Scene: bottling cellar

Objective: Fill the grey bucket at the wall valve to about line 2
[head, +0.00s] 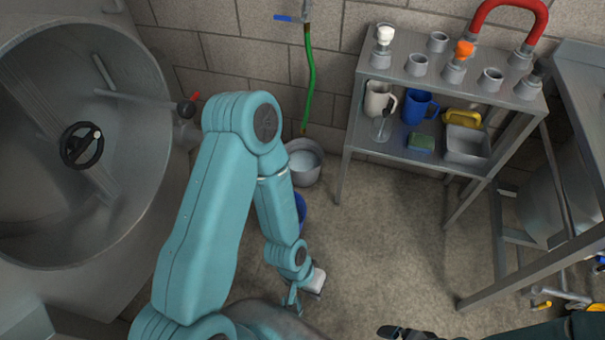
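The grey bucket (316,176) stands on the floor by the wall, its left side partly hidden by my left arm. Its inside looks pale; I cannot make out a water level or any numbered lines. A green hose (311,72) hangs from the wall valve with a blue lever (288,18), and its lower end is just above the bucket's rim. The lever lies sideways, pointing left. My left gripper (292,299) is low in front of the bucket, well apart from it; its fingers are too small to read. My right gripper (391,331) shows only partly at the bottom edge.
A blue container (301,207) is half hidden behind my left arm. A large steel tank (130,70) with a red-handled tap (189,104) fills the left. The middle floor is clear.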

